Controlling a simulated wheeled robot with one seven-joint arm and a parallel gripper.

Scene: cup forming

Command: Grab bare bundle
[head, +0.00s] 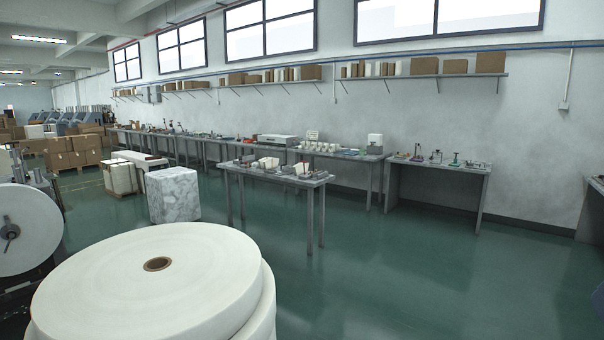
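I cannot tell for sure which thing is the bare bundle. A white and grey mottled block (174,197) stands on the floor left of the middle. Several small white items (268,164) stand on the near grey table (317,182), too small to make out whether they form a bundle. More white items (318,146) stand on the long bench along the wall. My gripper is not in view.
Large white paper rolls (115,290) block the near left, with another upright roll (28,230) at the left edge. A second bench (440,172) stands along the wall. Cartons (75,152) are stacked at the far left. The green floor (430,270) is clear at the right.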

